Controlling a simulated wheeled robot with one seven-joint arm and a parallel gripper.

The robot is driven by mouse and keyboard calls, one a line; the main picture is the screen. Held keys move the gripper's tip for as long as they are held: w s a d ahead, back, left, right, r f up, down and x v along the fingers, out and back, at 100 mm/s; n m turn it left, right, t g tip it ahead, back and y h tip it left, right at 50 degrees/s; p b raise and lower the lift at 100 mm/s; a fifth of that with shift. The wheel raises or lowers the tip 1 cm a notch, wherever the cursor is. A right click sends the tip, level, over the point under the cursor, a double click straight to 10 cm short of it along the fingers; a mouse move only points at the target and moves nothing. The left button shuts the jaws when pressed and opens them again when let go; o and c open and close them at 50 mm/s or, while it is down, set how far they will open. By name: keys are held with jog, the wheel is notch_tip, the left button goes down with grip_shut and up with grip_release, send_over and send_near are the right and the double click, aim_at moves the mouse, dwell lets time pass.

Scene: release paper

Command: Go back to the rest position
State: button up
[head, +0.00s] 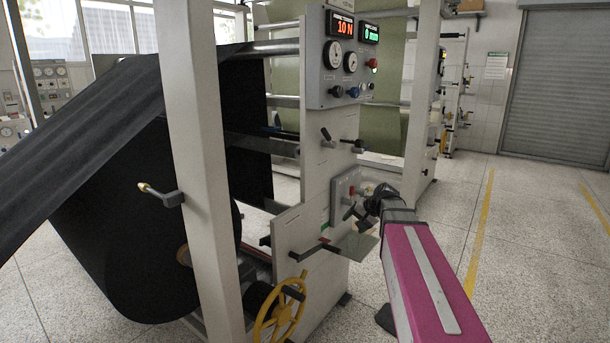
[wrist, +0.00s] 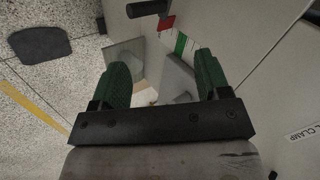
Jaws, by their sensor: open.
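My gripper (head: 352,214) is at the side of the machine's pale frame (head: 312,180), close to a small grey box with a red button (head: 346,192). In the wrist view my gripper (wrist: 162,60) has its two green fingers spread wide apart. Nothing is held between them. Beyond the fingers are a grey block (wrist: 178,75), a flat grey plate (wrist: 124,52) and a red and green scale (wrist: 180,42). I cannot tell whether a finger touches the machine.
A dark handle (wrist: 147,8) juts out near the scale. A yellow handwheel (head: 280,312) is low on the machine, beside a large black roll (head: 140,220). A control panel (head: 342,75) is above. Open speckled floor (head: 520,240) lies to the right.

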jog(key=s+f+n+g+h, duration=0.3)
jog(key=s+f+h, duration=0.3)
jog(key=s+f, duration=1.3)
jog(key=shift+s+d+n+g, duration=0.2)
jog(key=shift+n+g, duration=0.1)
jog(key=shift+g, duration=0.4)
jog(key=shift+w+r, duration=0.1)
